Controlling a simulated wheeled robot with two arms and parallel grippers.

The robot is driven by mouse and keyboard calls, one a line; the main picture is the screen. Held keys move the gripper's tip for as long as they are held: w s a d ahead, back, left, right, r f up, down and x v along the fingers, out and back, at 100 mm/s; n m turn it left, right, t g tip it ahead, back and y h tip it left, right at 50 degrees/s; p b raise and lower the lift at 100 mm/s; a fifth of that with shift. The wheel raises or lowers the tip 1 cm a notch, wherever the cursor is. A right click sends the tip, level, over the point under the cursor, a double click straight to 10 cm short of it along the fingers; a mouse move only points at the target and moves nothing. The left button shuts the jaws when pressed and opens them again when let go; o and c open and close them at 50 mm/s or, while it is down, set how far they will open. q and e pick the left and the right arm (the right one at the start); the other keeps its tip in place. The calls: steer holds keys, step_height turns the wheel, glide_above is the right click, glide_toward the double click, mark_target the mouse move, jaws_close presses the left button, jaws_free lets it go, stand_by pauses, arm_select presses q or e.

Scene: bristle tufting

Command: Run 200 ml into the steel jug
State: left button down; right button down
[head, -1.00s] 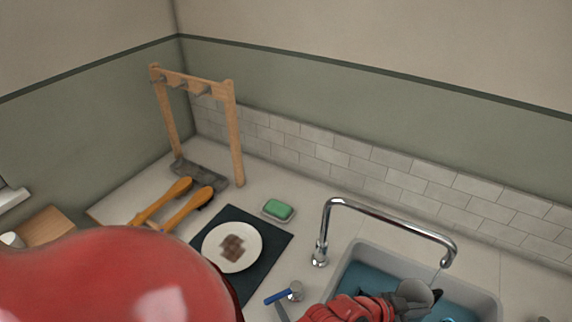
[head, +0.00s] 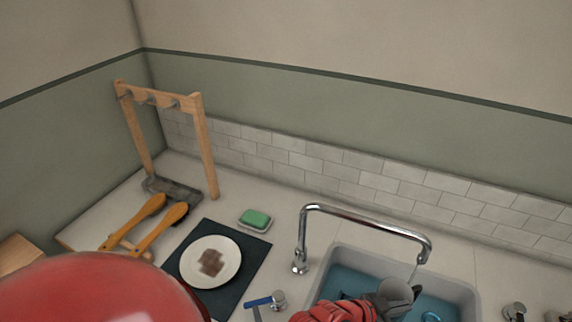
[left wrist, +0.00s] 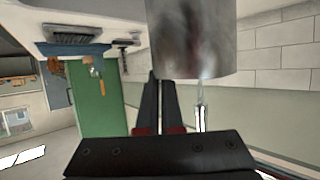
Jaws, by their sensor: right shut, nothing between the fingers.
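The steel jug (head: 394,291) is a grey vessel over the sink, below the end of the chrome spout (head: 365,223). My left gripper (head: 417,293) is shut on it, and the jug's wall (left wrist: 192,40) fills the top of the left wrist view beyond the dark fingers (left wrist: 160,100). A thin stream of water (head: 414,271) falls from the spout towards the jug. The jug's inside and water level cannot be made out. A tap with a blue lever (head: 259,302) stands left of the sink.
The grey sink (head: 462,288) has a blue-looking basin. A plate (head: 229,250) with a brown patch lies on a dark mat (head: 254,257). Green soap (head: 256,217) sits behind it. A second knob (head: 514,311) is at the right.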

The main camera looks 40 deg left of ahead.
steer(key=shift+w+a, duration=0.25)
steer(key=shift+a, duration=0.65)
